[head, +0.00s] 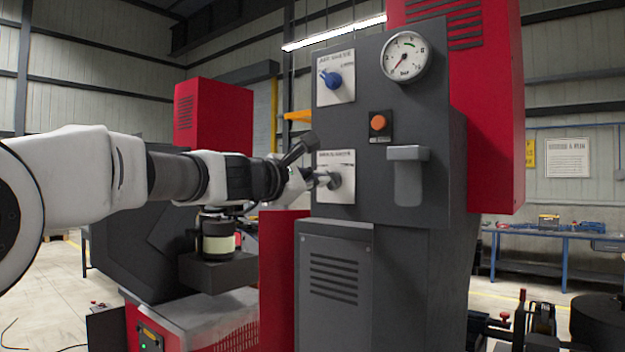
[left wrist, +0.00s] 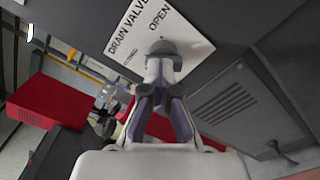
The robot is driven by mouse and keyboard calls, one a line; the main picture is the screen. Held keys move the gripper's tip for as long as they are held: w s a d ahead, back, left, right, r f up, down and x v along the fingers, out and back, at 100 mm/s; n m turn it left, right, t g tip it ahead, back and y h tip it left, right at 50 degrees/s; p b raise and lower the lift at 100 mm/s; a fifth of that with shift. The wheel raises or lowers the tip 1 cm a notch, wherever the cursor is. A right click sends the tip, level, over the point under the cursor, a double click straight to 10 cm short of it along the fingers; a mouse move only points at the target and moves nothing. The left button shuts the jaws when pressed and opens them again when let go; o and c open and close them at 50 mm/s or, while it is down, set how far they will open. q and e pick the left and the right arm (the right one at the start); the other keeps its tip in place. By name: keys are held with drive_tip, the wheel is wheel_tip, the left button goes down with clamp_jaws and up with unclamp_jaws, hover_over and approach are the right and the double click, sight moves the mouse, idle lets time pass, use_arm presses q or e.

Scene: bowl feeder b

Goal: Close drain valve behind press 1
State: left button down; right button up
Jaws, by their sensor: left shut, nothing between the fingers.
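The drain valve plate (head: 338,161) is a white label on the grey panel; in the left wrist view it reads "DRAIN VALVE" and "OPEN" (left wrist: 158,28). A grey valve knob (head: 333,180) sits on it and shows in the left wrist view (left wrist: 163,47), partly covered by my fingers. My left gripper (head: 315,181) reaches in from the left at the plate. In the left wrist view its fingertips (left wrist: 162,70) are together at the knob, shut with nothing between them. Whether they touch the knob I cannot tell. My right gripper is not in view.
Above the plate are a second white plate with a blue knob (head: 333,81), an orange button (head: 378,123) and a pressure gauge (head: 406,56). A grey bracket (head: 407,154) juts out on the right. Red machine housings (head: 213,120) stand around the panel. A blue workbench (head: 560,238) stands far right.

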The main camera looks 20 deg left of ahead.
use_arm(q)
drive_tip(key=shift+r+n, duration=0.2)
drive_tip(key=shift+n, duration=0.7)
